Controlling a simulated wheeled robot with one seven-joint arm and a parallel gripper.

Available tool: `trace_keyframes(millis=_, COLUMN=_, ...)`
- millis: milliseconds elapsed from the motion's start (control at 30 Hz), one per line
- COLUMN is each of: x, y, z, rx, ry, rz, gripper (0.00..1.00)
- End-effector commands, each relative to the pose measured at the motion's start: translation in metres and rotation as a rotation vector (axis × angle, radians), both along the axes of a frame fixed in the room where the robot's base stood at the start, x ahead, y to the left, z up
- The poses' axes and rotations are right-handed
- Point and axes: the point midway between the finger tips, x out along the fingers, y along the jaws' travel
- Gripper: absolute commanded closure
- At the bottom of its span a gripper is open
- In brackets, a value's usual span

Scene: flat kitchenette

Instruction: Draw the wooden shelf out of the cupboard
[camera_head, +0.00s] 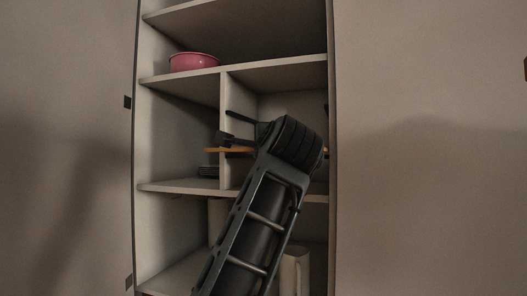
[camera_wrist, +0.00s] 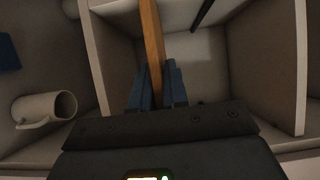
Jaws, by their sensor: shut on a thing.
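The wooden shelf (camera_head: 214,150) shows in the head view as a thin orange-brown board at mid-height of the open cupboard (camera_head: 179,186). Its left end shows in front of the upright divider, and my arm covers its middle. In the wrist view the wooden shelf (camera_wrist: 152,38) is a narrow strip running up from between my fingers. My gripper (camera_wrist: 157,82) is shut on its edge, with one blue-grey finger on each side.
A pink bowl (camera_head: 194,61) stands on the level above, at left. A dark stack (camera_head: 208,171) sits low beside the divider. A pale mug (camera_wrist: 44,109) lies to the left in the wrist view. The cupboard's side walls and divider (camera_wrist: 97,55) are close to my gripper.

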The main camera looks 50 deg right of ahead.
Motion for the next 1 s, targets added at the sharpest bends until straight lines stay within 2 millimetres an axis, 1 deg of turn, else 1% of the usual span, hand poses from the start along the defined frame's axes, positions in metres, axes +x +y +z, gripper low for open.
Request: trace_keyframes(millis=1000, x=-0.022, y=0.060, z=0.002, rx=-0.001, ry=-0.003, rz=0.002, gripper=1.00)
